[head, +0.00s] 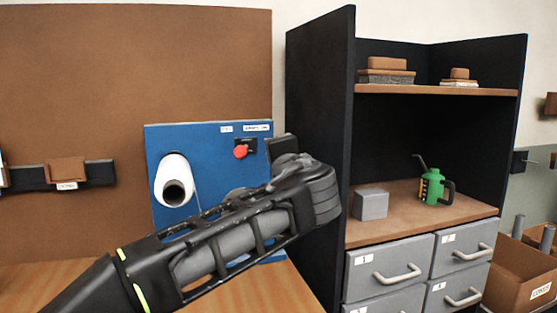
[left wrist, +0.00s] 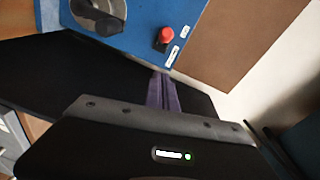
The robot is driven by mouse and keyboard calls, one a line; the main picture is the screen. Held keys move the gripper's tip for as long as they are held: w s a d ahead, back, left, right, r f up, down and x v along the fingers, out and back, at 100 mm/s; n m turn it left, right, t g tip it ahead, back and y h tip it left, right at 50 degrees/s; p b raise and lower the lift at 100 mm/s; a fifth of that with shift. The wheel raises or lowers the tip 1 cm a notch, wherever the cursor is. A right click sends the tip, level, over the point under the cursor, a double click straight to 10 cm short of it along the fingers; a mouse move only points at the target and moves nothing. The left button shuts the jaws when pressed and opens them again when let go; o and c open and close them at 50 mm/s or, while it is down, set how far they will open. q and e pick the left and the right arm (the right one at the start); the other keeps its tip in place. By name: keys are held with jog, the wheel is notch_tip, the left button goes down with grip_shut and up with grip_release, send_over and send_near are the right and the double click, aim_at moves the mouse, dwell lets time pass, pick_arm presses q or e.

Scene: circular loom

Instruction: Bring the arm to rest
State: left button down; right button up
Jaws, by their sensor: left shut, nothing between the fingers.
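My left arm reaches in from the lower left in the head view and crosses in front of a blue panel (head: 205,143). Its wrist end is between the panel and the dark shelf unit, and the fingertips cannot be made out there. In the left wrist view the left gripper (left wrist: 161,80) is shut and empty, its fingers together. In the head view the red button (head: 241,151) shows just above my arm. My right gripper is not in view.
A white roll (head: 174,180) sticks out of the panel. The dark shelf unit (head: 318,130) stands right of my wrist, with a grey box (head: 371,204) and a green can (head: 431,187) on its shelf, above grey drawers (head: 388,270). A cardboard box (head: 520,270) is at the lower right.

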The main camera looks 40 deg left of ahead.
pick_arm(q)
jog(key=w+d+f+m+t+h, duration=0.1)
jog(key=w+d+f+m+h, duration=0.1)
jog(key=w+d+f+h, duration=0.35)
jog(key=w+d+f+m+t+h, duration=0.1)
jog(key=w+d+f+m+h, duration=0.2)
jog(key=d+f, duration=0.5)
jog(key=d+f+n+g+h+p, duration=0.3)
jog(key=d+f+h, duration=0.5)
jog(key=d+f, duration=1.2)
jog(key=s+d+f+n+g+h+p, duration=0.15)
jog(key=s+f, duration=0.25)
jog(key=f, duration=0.6)
jog(key=s+d+f+n+g+p, duration=0.1)
jog(key=s+f+n+g, duration=0.3)
jog(key=f, duration=0.5)
jog(key=s+f+n+g+p, duration=0.2)
jog(key=s+f, duration=0.5)
jog(key=s, duration=0.5)
jog(key=s+f+n+g+p, duration=0.1)
jog(key=s+f+n+g, duration=0.1)
jog(key=s+f, duration=0.6)
jog(key=s+a, duration=0.1)
jog(key=s, duration=0.3)
jog(key=shift+s+f+y+p, duration=0.2)
jog(key=shift+y+p, duration=0.1)
jog(key=shift+p, duration=0.1)
